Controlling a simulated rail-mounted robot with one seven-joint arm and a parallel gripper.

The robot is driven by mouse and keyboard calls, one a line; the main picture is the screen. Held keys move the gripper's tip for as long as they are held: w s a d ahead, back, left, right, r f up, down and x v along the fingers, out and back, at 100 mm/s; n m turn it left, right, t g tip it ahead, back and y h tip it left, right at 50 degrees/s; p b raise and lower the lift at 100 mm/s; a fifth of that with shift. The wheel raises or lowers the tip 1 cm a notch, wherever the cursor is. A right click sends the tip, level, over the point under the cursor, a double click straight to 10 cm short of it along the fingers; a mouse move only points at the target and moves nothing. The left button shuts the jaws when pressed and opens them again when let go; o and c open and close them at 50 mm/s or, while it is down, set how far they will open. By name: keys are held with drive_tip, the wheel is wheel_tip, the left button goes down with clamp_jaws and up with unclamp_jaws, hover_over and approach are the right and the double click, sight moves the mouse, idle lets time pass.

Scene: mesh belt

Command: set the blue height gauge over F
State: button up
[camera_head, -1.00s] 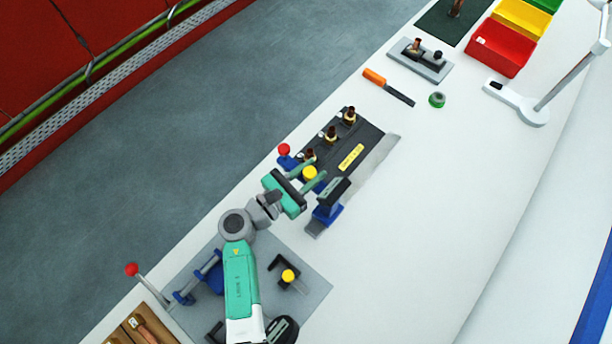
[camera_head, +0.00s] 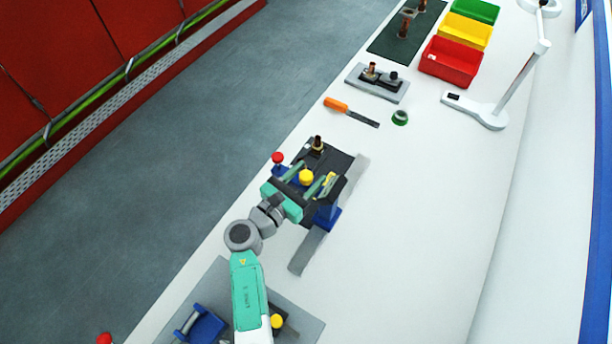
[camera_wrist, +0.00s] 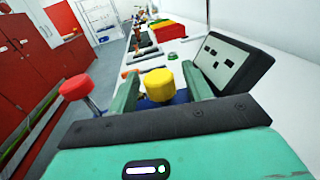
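The blue height gauge (camera_head: 328,217) spans the dark block (camera_head: 340,161) near its closer end, with a red ball (camera_head: 277,157) on one side and a yellow knob (camera_head: 306,177) on top. One brass-coloured post (camera_head: 318,144) shows on the block beyond the gauge. No letter F is legible.
A grey strip (camera_head: 308,251) runs beside the block. Beyond it lie an orange-handled tool (camera_head: 336,104), a green ring (camera_head: 400,117), a grey fixture (camera_head: 378,84), a red bin (camera_head: 449,61) and a lamp base (camera_head: 480,111). The white bench at right is clear.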

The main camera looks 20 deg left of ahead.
drive_tip(key=shift+s, duration=0.1)
drive_tip(key=v, duration=0.7)
drive_tip(key=shift+s+a, duration=0.15)
drive_tip(key=shift+s, duration=0.15)
